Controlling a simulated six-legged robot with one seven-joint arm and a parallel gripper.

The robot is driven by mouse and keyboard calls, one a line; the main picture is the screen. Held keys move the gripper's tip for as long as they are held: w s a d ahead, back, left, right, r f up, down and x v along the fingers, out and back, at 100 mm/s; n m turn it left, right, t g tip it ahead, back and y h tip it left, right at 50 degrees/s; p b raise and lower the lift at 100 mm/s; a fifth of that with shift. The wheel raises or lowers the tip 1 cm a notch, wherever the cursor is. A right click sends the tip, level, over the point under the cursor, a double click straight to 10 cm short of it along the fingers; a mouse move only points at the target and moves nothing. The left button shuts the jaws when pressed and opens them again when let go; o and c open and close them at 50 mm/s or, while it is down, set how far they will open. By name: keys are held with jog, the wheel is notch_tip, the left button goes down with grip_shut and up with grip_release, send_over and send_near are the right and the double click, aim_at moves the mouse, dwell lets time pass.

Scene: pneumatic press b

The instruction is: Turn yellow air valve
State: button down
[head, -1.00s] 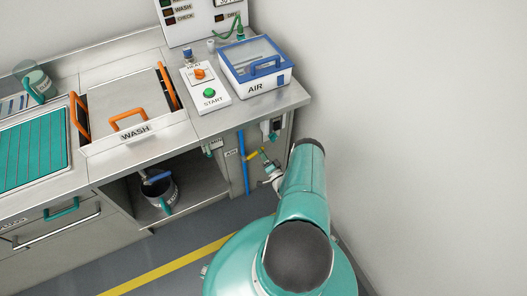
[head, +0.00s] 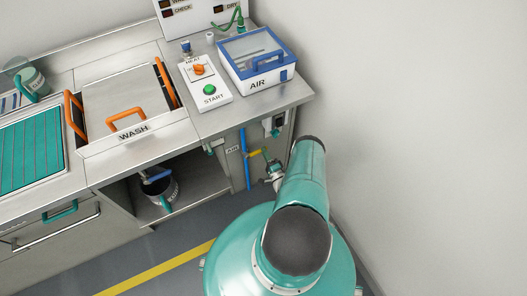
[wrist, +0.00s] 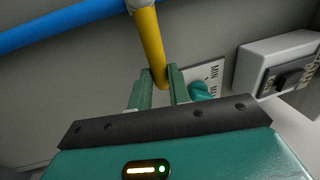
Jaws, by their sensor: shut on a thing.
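The yellow air valve handle (wrist: 149,42) runs down from the blue air pipe (wrist: 55,27) in the wrist view. In the head view the yellow handle (head: 254,153) sticks out to the right of the vertical blue pipe (head: 246,165), beside the AIR label. My gripper (wrist: 160,80) has its two green fingers on either side of the handle's lower end, shut on it. In the head view my gripper (head: 268,160) is small and partly hidden by my arm.
A teal knob (wrist: 201,91) on a MIN/MAX plate sits just right of the fingers. A white switch box (wrist: 275,62) is farther right. The counter edge (head: 255,113) overhangs the valve, and a plain wall stands at right.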

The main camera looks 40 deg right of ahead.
jog(key=shift+a, duration=0.1)
dwell(0.4)
jog(key=c, duration=1.3)
grip_release()
jog(key=s+a+r, duration=0.8)
jog(key=s+r, duration=0.3)
jog(key=r, duration=0.2)
jog(key=shift+a, duration=0.15)
